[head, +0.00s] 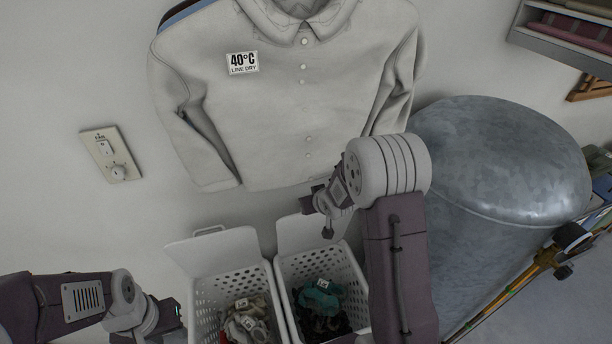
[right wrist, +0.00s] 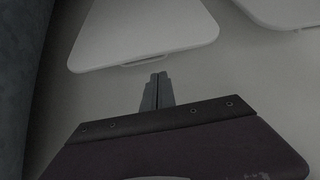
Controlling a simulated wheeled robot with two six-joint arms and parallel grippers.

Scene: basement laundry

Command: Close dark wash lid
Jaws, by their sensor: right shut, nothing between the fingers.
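Two white perforated baskets stand side by side against the wall in the head view. The right basket (head: 285,285) holds teal and black clothes (head: 321,302); its white lid (head: 298,235) stands open at the back, partly hidden by my right arm. My right gripper (head: 328,232) is in front of this lid, shut and empty. In the right wrist view its closed fingers (right wrist: 157,90) point toward the edge and small handle of a white lid (right wrist: 140,30), seemingly the same one. My left gripper (head: 172,318) is low at the left, beside the left basket; its fingers are unclear.
The left basket (head: 204,290) holds pale clothes, with its lid (head: 208,252) open too. A large metal drum (head: 500,170) stands close on the right. A grey shirt (head: 290,90) hangs on the wall above, and a switch plate (head: 110,155) is at the left.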

